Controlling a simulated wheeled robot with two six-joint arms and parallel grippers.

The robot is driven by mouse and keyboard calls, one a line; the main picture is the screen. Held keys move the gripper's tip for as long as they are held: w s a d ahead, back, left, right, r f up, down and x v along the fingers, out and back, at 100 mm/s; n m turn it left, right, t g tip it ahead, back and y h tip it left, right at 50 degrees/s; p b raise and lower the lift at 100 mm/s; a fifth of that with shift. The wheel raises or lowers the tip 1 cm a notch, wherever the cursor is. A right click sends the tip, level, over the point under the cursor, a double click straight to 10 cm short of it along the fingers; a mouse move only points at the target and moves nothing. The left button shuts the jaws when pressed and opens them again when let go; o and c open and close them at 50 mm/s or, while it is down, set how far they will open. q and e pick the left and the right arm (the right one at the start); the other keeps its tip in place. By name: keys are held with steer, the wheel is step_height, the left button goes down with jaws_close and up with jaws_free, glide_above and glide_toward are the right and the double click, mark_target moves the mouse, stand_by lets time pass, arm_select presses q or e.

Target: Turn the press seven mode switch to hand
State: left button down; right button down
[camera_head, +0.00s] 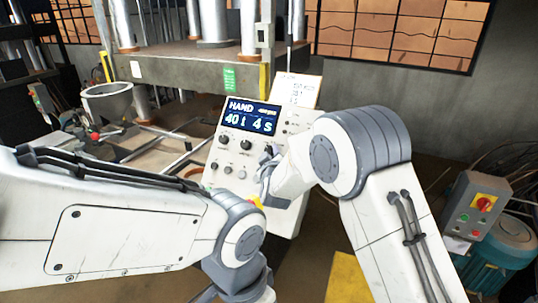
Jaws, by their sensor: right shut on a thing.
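The press control panel (232,172) is a tilted white box with a dark screen (249,116) that reads HAND, with large figures below. My right gripper (268,160) is at the right-middle of the panel face, shut on a small switch there that I take to be the mode switch. The gripper hides that switch, so its pointer cannot be read. Several dark knobs (246,145) sit left of the gripper, under the screen. My left arm crosses the lower left, and its wrist hangs in front of the panel's lower part. Its fingers are out of view.
A paper card (298,91) stands behind the panel's top. The press frame (190,73) is behind. A grey box with a red-and-yellow switch (484,203) and a teal motor (500,252) stand at the right. A metal bucket (107,101) is at the left.

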steer(key=shift+n+g+y, duration=0.3)
steer(key=shift+n, duration=0.4)
steer(key=shift+c, duration=2.3)
jaws_free()
steer(key=shift+s, duration=0.1)
steer(key=shift+s+d+b, duration=0.1)
steer(key=shift+s+b, duration=0.15)
steer(key=shift+b, duration=0.05)
steer(key=b+v, duration=0.4)
steer(key=v, duration=0.5)
steer(key=shift+s+r, duration=0.15)
steer(key=shift+s, duration=0.25)
steer(key=shift+d, duration=0.1)
